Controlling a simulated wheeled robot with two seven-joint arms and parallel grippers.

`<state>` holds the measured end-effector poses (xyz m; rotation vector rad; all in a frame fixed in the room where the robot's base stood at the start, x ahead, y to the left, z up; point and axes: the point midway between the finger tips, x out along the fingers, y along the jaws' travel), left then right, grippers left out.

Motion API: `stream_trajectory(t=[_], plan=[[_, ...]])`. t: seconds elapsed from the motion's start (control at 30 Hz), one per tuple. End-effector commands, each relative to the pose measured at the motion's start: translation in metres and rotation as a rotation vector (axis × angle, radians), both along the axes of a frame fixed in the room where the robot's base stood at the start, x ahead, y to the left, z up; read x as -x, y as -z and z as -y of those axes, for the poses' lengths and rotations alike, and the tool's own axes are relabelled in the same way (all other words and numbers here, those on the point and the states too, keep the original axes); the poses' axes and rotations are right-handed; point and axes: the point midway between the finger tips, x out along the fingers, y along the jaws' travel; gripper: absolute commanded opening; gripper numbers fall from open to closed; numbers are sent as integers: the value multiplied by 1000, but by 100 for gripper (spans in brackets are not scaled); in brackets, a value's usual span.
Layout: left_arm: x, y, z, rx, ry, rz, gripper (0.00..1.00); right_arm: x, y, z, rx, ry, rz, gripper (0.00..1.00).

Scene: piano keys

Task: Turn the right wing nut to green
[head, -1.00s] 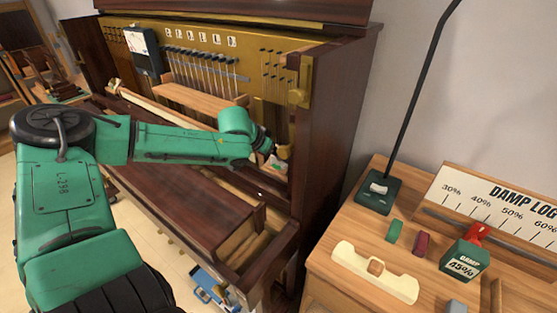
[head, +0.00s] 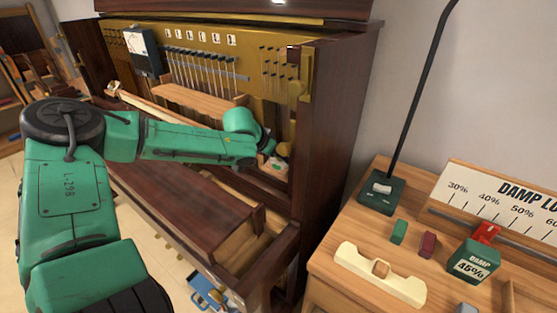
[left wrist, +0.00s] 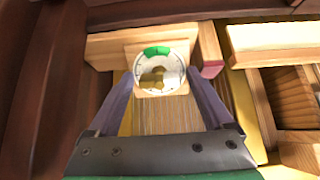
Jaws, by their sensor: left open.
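A brass wing nut (left wrist: 158,78) sits at the middle of a round white dial (left wrist: 141,72) in the left wrist view. The dial has a green sector (left wrist: 157,51) at its top. The wing nut lies below that sector, with its wings spread roughly sideways. My left gripper (left wrist: 162,77) is open, with one finger on each side of the dial and nothing visibly held. In the head view, my left gripper (head: 271,148) reaches into the right end of the open piano, close to the small dial (head: 275,164), which is partly hidden. My right gripper is not in view.
The piano's dark side wall (head: 334,140) stands just right of my gripper.

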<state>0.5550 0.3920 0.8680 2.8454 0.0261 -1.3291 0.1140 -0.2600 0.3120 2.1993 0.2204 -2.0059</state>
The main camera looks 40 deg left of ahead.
Motion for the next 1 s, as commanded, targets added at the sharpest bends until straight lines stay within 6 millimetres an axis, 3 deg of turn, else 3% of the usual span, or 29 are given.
stream_trajectory(t=[0.1, 0.97, 1.0], plan=[[-2, 5, 0, 0, 0, -1, 85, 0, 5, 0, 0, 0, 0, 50], [5, -7, 0, 0, 0, 0, 85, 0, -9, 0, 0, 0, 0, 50], [6, -6, 0, 0, 0, 0, 74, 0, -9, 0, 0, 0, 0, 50]])
